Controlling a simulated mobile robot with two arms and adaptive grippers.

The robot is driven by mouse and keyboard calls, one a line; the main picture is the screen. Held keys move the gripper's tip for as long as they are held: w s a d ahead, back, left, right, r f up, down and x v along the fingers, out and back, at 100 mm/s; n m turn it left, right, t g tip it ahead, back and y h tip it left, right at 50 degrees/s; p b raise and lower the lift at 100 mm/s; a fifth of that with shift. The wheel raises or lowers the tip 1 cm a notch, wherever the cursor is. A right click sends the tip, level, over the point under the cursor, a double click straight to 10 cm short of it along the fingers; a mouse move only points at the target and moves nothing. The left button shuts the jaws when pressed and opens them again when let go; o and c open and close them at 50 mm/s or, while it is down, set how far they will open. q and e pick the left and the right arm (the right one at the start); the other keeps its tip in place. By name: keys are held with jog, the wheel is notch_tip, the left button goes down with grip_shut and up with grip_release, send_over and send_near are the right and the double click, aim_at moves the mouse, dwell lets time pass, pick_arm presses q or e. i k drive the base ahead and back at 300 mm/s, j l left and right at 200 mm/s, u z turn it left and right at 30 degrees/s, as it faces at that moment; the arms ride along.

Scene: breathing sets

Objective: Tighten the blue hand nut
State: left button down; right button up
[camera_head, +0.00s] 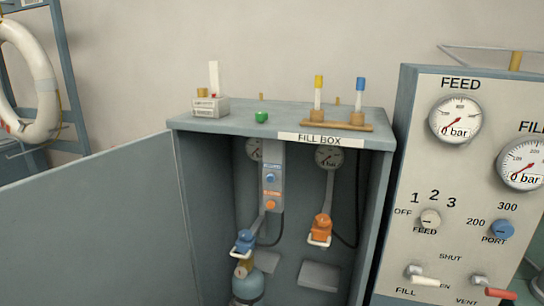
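The blue hand nut (245,241) is inside the open fill box, left of its middle. It sits at the end of a grey hose or arm, at the brass valve (242,268) on top of a blue cylinder (247,287). A white bar shows just below the nut. I cannot tell how tightly it is seated. An orange hand nut (321,227) with a white bar hangs to the right at the end of another grey arm. Neither of my grippers is in view.
The fill box (381,160) has its door (90,230) swung open to the left. A gauge panel (463,195) stands at the right. A wooden rack (345,126), green piece (261,117) and small white box (211,106) sit on top.

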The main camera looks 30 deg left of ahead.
aim_at(246, 236)
jog(key=u, duration=1.1)
